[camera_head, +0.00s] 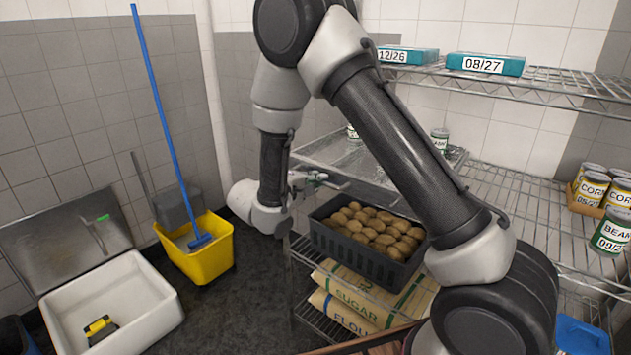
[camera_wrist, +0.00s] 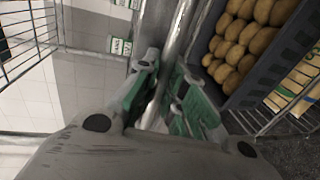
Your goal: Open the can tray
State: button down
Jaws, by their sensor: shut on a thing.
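The can tray (camera_head: 345,157) is a shiny metal tray on the wire shelf, partly hidden behind my arm. A can (camera_head: 353,132) shows at its left, and a green-labelled can (camera_head: 440,139) shows to the right of my arm. My gripper (camera_head: 318,180) is at the tray's front left side. In the wrist view, the green-padded fingers of my gripper (camera_wrist: 163,90) are shut on a metal bar (camera_wrist: 182,32) that runs between them. The bar looks like part of the tray's front edge, but its join is hidden.
A black crate of potatoes (camera_head: 318,232) sits just below the tray, with sugar and flour sacks (camera_head: 350,295) beneath. Corn and bean cans (camera_head: 592,188) stand at right. Blue-green boxes (camera_head: 486,65) lie on the upper shelf. A yellow mop bucket (camera_head: 205,262) and white sink (camera_head: 150,325) stand left.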

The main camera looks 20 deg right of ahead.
jog(key=f+v, duration=0.3)
jog(key=v, duration=1.3)
jog(key=s+f+v, duration=0.1)
jog(key=f+v, duration=0.2)
jog(key=v, duration=1.3)
jog(key=shift+s+a+f, duration=0.15)
jog(key=shift+s+a, duration=0.05)
jog(key=shift+a, duration=0.5)
jog(key=c, duration=1.5)
grip_release()
jog(key=shift+a, duration=0.1)
jog(key=v, duration=1.1)
jog(key=shift+s+a, duration=0.25)
jog(key=shift+a, duration=0.05)
